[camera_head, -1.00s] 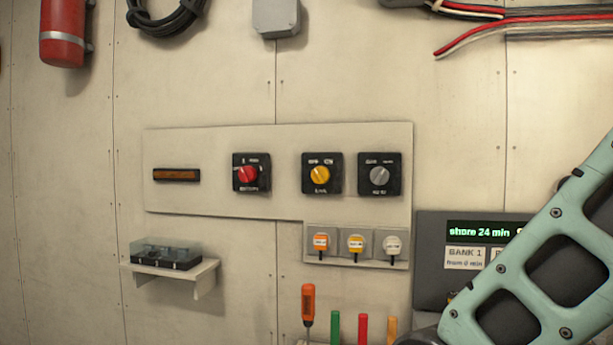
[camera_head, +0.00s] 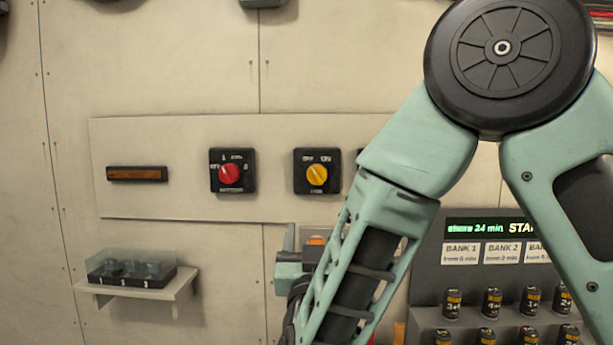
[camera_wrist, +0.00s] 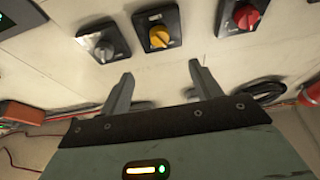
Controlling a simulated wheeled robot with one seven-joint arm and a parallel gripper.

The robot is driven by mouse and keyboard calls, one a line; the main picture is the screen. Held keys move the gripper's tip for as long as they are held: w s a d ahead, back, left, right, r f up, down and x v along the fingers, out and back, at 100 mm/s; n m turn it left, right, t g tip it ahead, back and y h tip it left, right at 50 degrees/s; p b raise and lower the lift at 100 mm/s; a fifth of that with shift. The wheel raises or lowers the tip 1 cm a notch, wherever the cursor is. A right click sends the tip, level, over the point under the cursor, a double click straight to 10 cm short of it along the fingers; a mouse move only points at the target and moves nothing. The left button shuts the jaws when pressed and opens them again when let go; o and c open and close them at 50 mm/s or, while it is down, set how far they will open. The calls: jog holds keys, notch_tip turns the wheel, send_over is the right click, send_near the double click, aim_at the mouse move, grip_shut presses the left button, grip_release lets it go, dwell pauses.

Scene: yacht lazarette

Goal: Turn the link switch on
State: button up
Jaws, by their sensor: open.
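Rotary switches sit in a row on a pale wall panel (camera_head: 280,208). One has a red knob (camera_head: 228,174) and one a yellow knob (camera_head: 317,174); their small labels are too blurred to tell surely which is the link switch. A third, with a grey knob (camera_wrist: 103,50), shows in the wrist view but is mostly behind my arm in the head view. The wrist view also shows the yellow knob (camera_wrist: 158,37) and the red knob (camera_wrist: 246,17). My gripper (camera_wrist: 160,76) is open and empty, its fingers apart from the knobs, with the yellow one roughly between and beyond them.
A small shelf (camera_head: 145,291) with a clear-covered box (camera_head: 130,271) juts out at lower left. A battery rack (camera_head: 480,310) with a lit display (camera_head: 490,227) stands at lower right. An orange-brown bar (camera_head: 137,174) is at the panel's left.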

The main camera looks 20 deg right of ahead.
aim_at(317, 180)
jog(key=p+x, duration=0.7)
jog(key=x, duration=0.9)
jog(key=shift+r, duration=0.15)
jog(key=shift+w+d+r+p, duration=0.15)
jog(key=shift+w+d+p, duration=0.05)
jog(key=shift+w+p, duration=0.3)
jog(key=shift+c, duration=0.3)
jog(key=c, duration=0.9)
